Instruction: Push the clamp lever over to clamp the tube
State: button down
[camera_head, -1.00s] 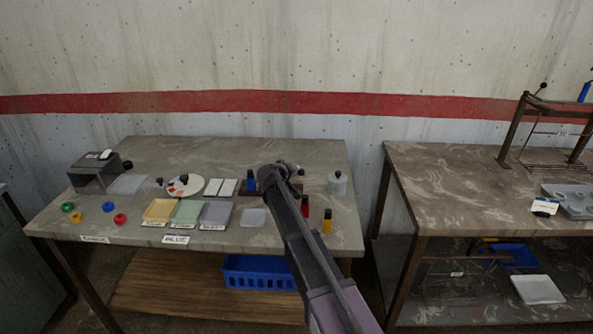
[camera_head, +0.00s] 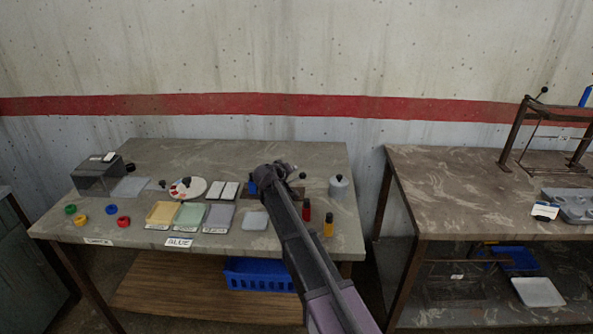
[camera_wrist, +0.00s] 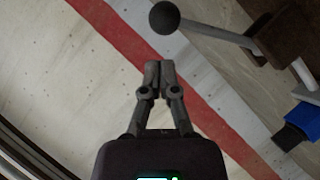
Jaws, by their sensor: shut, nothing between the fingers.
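In the wrist view the clamp lever (camera_wrist: 212,32) is a pale rod with a black ball knob (camera_wrist: 165,17). It runs from a brown bracket (camera_wrist: 283,34) at the upper right. My gripper (camera_wrist: 158,68) is shut and empty, its fingertips appearing just below the knob with a visible gap in the picture. A grey rod (camera_wrist: 304,73) shows beside the bracket; I cannot tell whether it is the tube. In the head view my arm covers much of the clamp; a small dark knob (camera_head: 302,176) shows right of my wrist, and the fingertips are hidden.
A blue, black-ended object (camera_wrist: 291,129) is at the wrist view's right. Red (camera_head: 306,210) and yellow (camera_head: 328,223) bottles and a grey canister (camera_head: 339,187) stand right of my arm. Trays and coloured rings lie to the left. The left table's back (camera_head: 230,151) is clear.

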jog(key=r+p+v, duration=0.1)
jog(key=p+v, duration=0.3)
jog(key=v, duration=0.7)
jog(key=shift+w+a+p, duration=0.2)
jog(key=shift+a+p, duration=0.1)
jog(key=shift+p, duration=0.1)
